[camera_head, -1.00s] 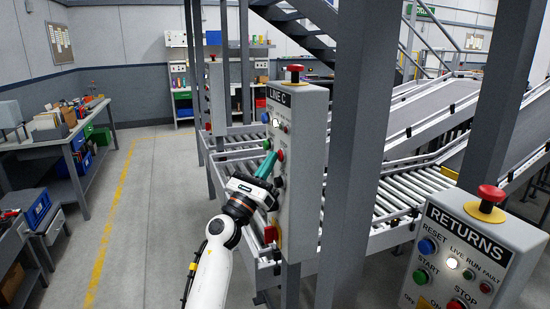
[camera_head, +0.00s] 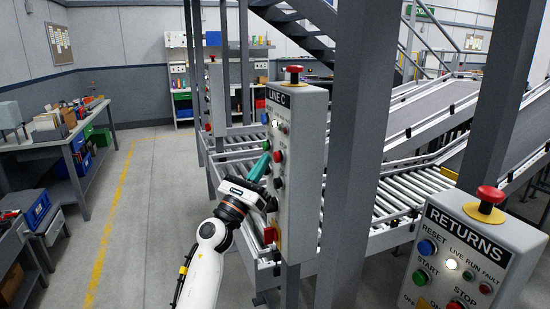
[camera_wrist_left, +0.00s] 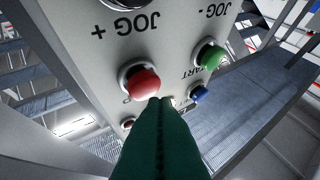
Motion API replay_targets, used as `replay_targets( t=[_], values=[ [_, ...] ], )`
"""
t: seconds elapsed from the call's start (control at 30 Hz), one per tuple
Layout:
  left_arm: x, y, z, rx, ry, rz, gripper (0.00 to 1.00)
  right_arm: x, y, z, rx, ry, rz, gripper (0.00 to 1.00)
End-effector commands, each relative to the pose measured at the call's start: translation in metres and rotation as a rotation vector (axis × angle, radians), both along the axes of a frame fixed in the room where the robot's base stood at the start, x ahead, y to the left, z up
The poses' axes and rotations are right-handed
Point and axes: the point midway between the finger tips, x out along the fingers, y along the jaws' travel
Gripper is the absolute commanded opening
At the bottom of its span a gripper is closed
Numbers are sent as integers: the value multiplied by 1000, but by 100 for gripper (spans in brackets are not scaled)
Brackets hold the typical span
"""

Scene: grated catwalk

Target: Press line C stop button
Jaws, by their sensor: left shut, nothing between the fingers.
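The grey LINE C control box (camera_head: 302,160) is mounted on a post in the middle of the head view. Its red stop button (camera_head: 278,156) sits mid-panel, beside the green start button (camera_head: 266,145). In the wrist view the red button (camera_wrist_left: 143,83) is just ahead and slightly left of my fingertips, and the green button (camera_wrist_left: 210,54) is at upper right. My left gripper (camera_head: 268,156) has teal fingers, closed together and empty, pointing up at the panel. The closed fingertips (camera_wrist_left: 160,103) partly cover the panel below the button; they look apart from the red button.
A red mushroom button (camera_head: 293,76) tops the LINE C box. Roller conveyors (camera_head: 385,190) lie behind. The aisle floor (camera_head: 150,200) at left is clear.

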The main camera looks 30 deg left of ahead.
Motion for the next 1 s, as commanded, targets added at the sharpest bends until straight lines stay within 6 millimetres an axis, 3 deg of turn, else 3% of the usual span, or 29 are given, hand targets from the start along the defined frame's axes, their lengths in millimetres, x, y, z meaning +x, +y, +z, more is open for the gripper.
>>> replay_targets(
  t=[0.37, 1.0],
  values=[
    [-3, 3, 0, 0, 0, 1, 0, 0, 0, 0, 0, 0, 0, 0],
    [-40, 34, 0, -1, 0, 1, 0, 0, 0, -1, 0, 0, 0, 0]
  ],
)
